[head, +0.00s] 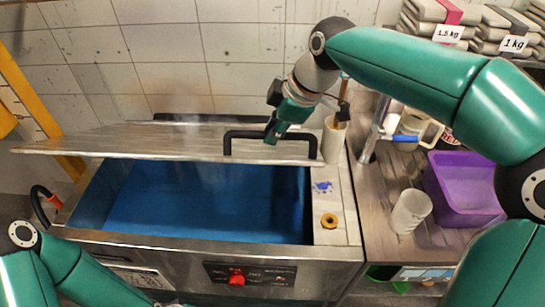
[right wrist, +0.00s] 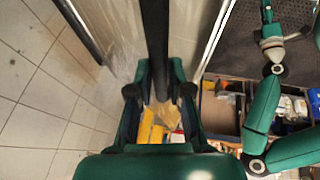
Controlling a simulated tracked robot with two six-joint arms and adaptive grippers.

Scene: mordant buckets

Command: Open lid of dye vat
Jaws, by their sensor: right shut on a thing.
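The dye vat (head: 180,242) is a steel tank in the head view, with blue dye (head: 200,200) showing inside. Its metal lid (head: 150,140) is raised and tilted at the back, leaving a wide opening at the front. A black bar handle (head: 290,134) is on the lid. My right gripper (head: 273,132) is at this handle and shut on it. In the right wrist view, the black bar (right wrist: 155,45) runs between the fingers of my right gripper (right wrist: 160,92). My left arm shows at the lower left of the head view, but its gripper is not visible.
A red knob (head: 236,280) is on the vat's front. A brass-coloured nut (head: 329,221) lies on its right rim. A tiled wall (head: 180,55) closes the back.

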